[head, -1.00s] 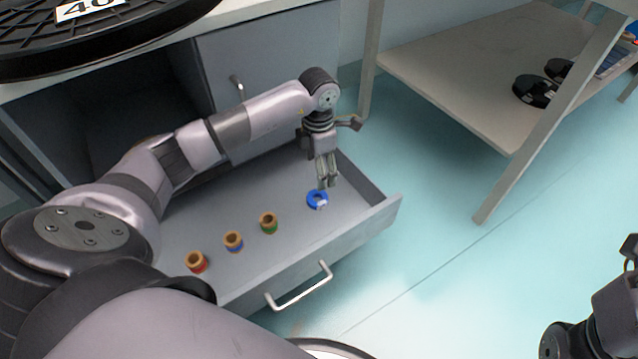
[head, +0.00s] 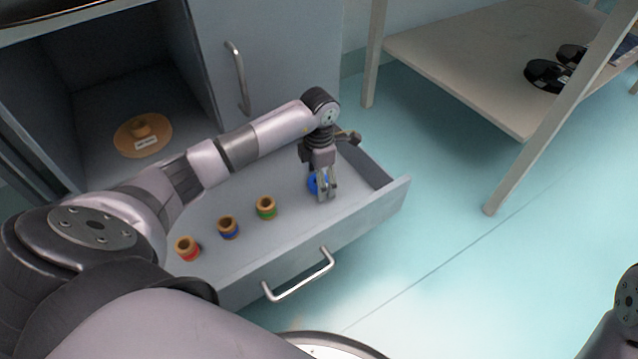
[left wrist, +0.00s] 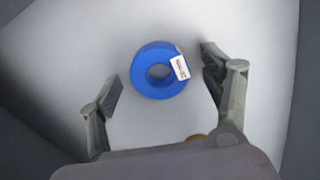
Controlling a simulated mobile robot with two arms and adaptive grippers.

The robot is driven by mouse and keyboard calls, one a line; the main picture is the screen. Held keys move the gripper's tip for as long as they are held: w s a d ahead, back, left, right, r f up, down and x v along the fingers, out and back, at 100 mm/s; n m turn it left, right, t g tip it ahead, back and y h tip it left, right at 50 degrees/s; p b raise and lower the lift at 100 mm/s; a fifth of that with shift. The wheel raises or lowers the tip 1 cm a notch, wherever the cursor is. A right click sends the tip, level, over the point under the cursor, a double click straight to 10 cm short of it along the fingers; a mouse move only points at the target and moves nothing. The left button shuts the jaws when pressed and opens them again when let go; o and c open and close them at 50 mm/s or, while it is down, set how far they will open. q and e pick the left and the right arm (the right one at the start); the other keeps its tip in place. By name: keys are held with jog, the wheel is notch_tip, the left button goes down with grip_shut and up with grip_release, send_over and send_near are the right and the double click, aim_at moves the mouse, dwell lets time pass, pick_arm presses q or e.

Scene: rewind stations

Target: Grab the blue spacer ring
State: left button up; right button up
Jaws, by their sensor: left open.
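The blue spacer ring (left wrist: 146,82) lies flat on the drawer floor in the left wrist view, with a small white label on its right side. It also shows in the head view (head: 313,184), partly hidden behind my left gripper (head: 328,198). In the left wrist view my left gripper (left wrist: 162,90) is open, one finger on each side of the ring with gaps between. The fingers appear apart from the ring. Part of my right arm shows at the lower right edge of the head view, but its gripper does not.
The drawer walls stand close around my left gripper. An open cabinet holds an orange disc (head: 143,137). A shelf (head: 470,70) stands at the right.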

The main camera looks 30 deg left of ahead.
pick_arm(q)
jog(key=c, duration=1.2)
